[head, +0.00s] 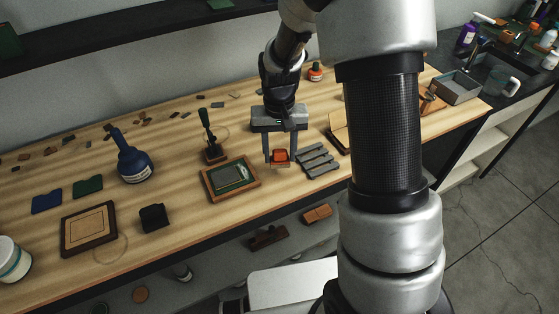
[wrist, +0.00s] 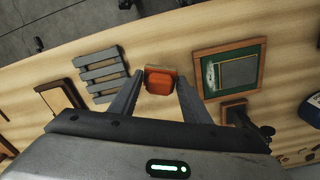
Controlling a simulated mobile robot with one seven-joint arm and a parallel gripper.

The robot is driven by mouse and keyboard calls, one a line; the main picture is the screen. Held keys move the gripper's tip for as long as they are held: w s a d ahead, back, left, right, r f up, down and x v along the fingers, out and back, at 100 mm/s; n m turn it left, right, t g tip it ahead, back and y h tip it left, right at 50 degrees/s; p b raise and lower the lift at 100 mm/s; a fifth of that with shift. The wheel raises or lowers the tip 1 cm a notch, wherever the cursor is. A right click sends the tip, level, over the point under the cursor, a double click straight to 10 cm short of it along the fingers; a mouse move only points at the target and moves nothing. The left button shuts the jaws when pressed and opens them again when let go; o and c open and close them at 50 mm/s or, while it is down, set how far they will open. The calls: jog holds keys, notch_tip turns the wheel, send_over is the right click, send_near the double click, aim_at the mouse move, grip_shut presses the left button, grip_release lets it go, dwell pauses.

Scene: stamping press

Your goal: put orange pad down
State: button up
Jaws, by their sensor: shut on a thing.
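The orange pad (head: 280,156) is a small orange block between the two fingers of my gripper (head: 280,160), over the wooden workbench (head: 100,193). It also shows in the wrist view (wrist: 160,82), where the fingertips of my gripper (wrist: 160,88) are on either side of it. A brown, wood-coloured edge shows along the pad's far side in the wrist view. The gripper is shut on the pad. I cannot tell whether the pad touches the bench top or hangs just above it.
A grey slatted rack (head: 317,160) stands close on the right of the pad. A wood-framed green tray (head: 231,180) lies to its left, with an upright dark-handled tool (head: 209,138) behind. A blue bottle (head: 134,163) is farther left. Bare wood lies around the pad.

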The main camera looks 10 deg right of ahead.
aim_at(280, 161)
jog(key=shift+f, duration=1.65)
jog(key=shift+f, duration=0.2)
jog(key=o, duration=0.9)
jog(key=shift+o, duration=0.2)
jog(key=shift+r, duration=0.1)
